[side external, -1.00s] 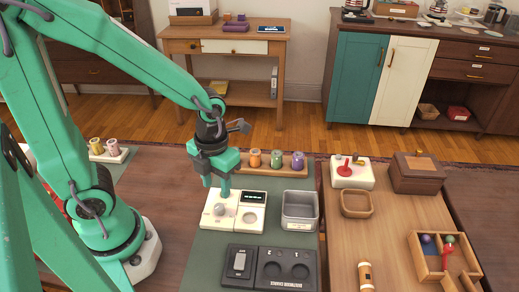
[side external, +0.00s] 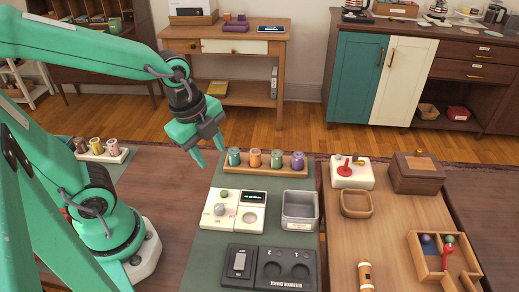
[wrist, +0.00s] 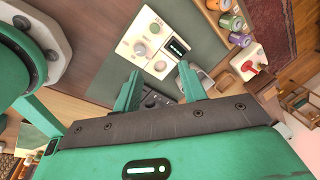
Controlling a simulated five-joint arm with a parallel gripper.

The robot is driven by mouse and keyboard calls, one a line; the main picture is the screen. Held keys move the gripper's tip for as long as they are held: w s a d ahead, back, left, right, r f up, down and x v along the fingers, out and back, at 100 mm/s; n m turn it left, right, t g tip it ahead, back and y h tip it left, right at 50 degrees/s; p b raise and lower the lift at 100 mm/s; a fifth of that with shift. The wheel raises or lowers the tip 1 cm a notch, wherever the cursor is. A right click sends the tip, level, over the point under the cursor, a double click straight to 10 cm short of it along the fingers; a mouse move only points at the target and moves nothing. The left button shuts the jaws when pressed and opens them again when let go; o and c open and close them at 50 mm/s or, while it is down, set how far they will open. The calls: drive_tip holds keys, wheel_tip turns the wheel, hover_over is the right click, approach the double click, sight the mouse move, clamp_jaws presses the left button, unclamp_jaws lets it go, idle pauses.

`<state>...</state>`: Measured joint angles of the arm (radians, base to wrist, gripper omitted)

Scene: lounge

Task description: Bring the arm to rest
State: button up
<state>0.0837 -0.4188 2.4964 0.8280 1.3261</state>
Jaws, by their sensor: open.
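My gripper (side external: 209,157) is open and empty. In the side external view it hangs in the air above the left edge of the green mat (side external: 205,250), left of the rack of jars and apart from everything. In the wrist view the two fingers of my gripper (wrist: 158,84) stand apart with nothing between them. The cream panel device (side external: 234,211) with its dial and small dark display lies on the mat below; it also shows in the wrist view (wrist: 139,30).
A wooden rack (side external: 233,168) holds several coloured jars. A grey bin (side external: 300,210) and a dark twin-well unit (side external: 270,268) stand on the mat. A wooden bowl (side external: 356,205), a lidded box (side external: 417,174) and a divided tray (side external: 440,262) are right.

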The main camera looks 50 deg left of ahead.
wheel_tip(320, 180, up, 7)
drive_tip(key=s+a+n+t, duration=0.2)
drive_tip(key=n, duration=1.4)
drive_tip(key=shift+r+t, duration=0.15)
drive_tip(key=shift+t, duration=0.25)
drive_tip(key=shift+s, duration=0.1)
drive_tip(key=d+f+m+g, duration=0.1)
drive_tip(key=f+m, duration=0.3)
drive_tip(key=m, duration=0.5)
drive_tip(key=w+d+f+m+g, duration=0.1)
drive_tip(key=f+m+g, duration=0.2)
drive_tip(key=m, duration=0.6)
drive_tip(key=d+f+m+g, duration=0.2)
drive_tip(key=f+m, duration=0.5)
drive_tip(key=m, duration=0.1)
drive_tip(key=shift+w+d+f+m, duration=0.1)
drive_tip(key=shift+w+f+m, duration=0.2)
drive_tip(key=shift+m, duration=0.1)
